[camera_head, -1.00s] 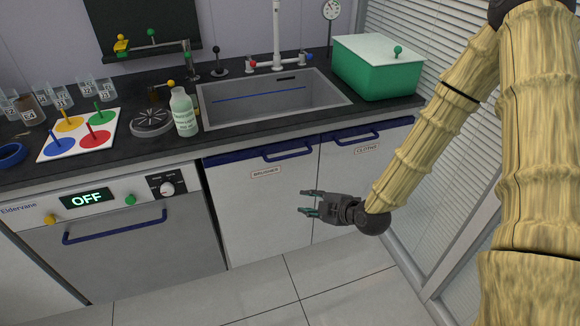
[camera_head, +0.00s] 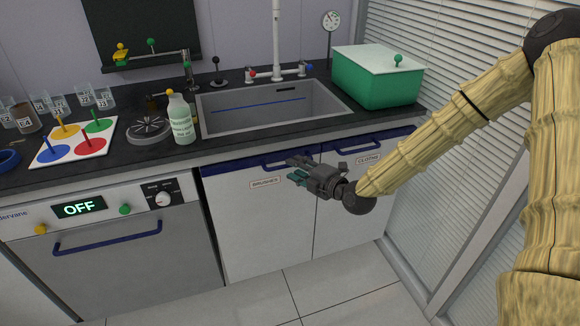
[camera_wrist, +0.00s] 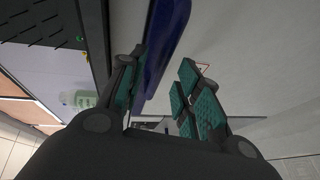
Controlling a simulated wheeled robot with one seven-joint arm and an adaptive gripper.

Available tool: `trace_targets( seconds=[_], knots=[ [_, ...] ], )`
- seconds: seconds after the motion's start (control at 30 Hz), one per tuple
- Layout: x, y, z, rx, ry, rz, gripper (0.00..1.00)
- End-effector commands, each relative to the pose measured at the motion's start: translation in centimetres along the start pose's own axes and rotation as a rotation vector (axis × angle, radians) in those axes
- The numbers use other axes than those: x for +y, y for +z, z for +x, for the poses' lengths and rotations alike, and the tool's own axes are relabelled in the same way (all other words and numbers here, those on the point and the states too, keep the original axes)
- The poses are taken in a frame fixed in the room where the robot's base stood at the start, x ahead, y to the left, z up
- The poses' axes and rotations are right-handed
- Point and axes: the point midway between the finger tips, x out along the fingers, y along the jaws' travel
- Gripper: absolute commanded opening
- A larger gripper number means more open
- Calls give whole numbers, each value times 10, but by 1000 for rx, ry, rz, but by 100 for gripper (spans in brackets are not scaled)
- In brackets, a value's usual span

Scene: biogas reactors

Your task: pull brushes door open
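The brushes door (camera_head: 250,225) is the white left door under the sink, with a "BRUSHES" label (camera_head: 265,182) and a blue bar handle (camera_head: 270,166) near its top. It looks shut. My gripper (camera_head: 293,169) is just in front of this door, close to the right end of the handle. In the wrist view the blue handle (camera_wrist: 164,50) runs into the gap between the spread, teal-padded fingers (camera_wrist: 160,88). The fingers are open and not closed on the handle. I cannot tell whether they touch it.
The "CLOTHS" door (camera_head: 350,205) with its own blue handle is just right, partly behind my gripper. A dishwasher (camera_head: 130,250) reading OFF stands left. Above are the sink (camera_head: 270,105), a bottle (camera_head: 182,122) and a green box (camera_head: 375,80). The floor in front is clear.

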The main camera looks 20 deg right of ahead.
Motion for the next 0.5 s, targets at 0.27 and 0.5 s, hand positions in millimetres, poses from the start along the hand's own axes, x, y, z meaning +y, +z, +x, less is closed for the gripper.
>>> trace_targets(
  seconds=[0.27, 0.5],
  knots=[
    [-1, 0, 30, 0, 0, 2, 33],
    [0, 0, 36, 0, -1, 2, 33]
  ],
)
